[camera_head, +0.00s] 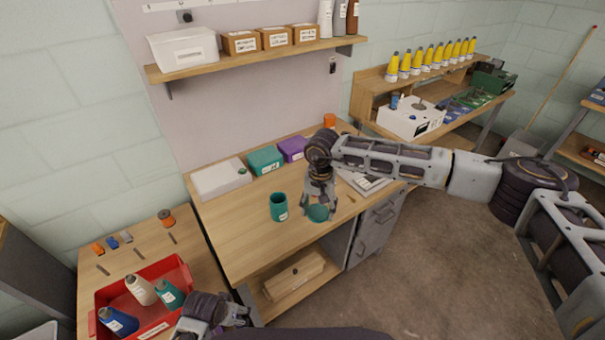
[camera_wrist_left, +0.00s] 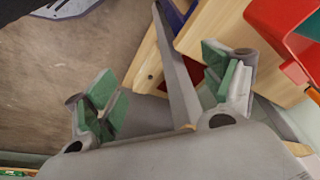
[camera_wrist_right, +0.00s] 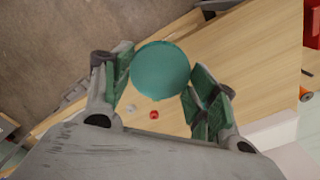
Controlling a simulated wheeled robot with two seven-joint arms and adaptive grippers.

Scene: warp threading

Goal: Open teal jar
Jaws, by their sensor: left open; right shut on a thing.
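The teal jar (camera_head: 279,209) stands upright on the wooden workbench, with its top looking open and a white label on its side. My right gripper (camera_head: 319,210) is just right of the jar, pointing down. It is shut on a round teal lid (camera_wrist_right: 160,70), apart from the jar; the lid also shows in the head view (camera_head: 318,213). In the right wrist view my right gripper's green pads (camera_wrist_right: 158,88) flank the lid. My left gripper (camera_head: 243,316) is low at the front, right of the red bin. In the left wrist view its fingers (camera_wrist_left: 162,95) are wide apart and empty.
The workbench (camera_head: 235,235) holds a teal box (camera_head: 266,160), a purple box (camera_head: 293,149) and a white case (camera_head: 219,178) behind the jar. A red bin (camera_head: 184,274) with several bottles stands at lower left. A small red object (camera_wrist_right: 154,115) lies near the lid.

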